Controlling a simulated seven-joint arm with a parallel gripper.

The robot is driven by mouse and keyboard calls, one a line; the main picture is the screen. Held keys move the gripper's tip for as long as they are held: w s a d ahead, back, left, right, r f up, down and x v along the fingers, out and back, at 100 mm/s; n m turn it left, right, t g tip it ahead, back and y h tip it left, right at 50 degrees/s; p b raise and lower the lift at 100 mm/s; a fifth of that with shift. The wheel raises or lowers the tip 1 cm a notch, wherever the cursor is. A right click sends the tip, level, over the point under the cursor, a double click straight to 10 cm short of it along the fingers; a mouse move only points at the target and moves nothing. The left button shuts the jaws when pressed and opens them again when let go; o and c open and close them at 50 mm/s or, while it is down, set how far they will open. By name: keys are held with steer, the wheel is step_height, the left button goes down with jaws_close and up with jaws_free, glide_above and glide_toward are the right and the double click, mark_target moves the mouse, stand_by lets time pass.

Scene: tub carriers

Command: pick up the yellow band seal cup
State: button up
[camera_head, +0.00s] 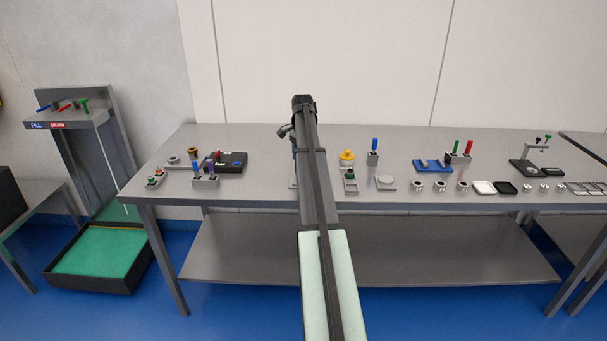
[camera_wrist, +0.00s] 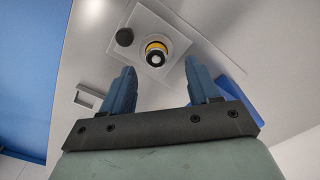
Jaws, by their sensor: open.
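The yellow band seal cup (camera_wrist: 156,52) shows in the wrist view as a round piece with a yellow band, a dark ring and a pale centre. It stands on a pale square plate (camera_wrist: 150,22), beside a round black piece (camera_wrist: 124,37). My gripper (camera_wrist: 159,66) is open, with its two blue fingers apart and nothing between them. In the wrist picture the cup lies just beyond the fingertips, between their lines; its exact distance I cannot tell.
A grey bracket (camera_wrist: 88,97) lies left of the fingers and a blue piece (camera_wrist: 238,97) lies to the right, partly hidden. On the table (camera_head: 260,197), a yellow knobbed piece (camera_head: 347,156) stands right of my arm. A black box (camera_head: 226,162) stands to the left.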

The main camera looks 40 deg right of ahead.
steer(key=f, duration=0.4)
steer(key=shift+s+f, duration=0.15)
steer(key=shift+s, duration=0.1)
jaws_close()
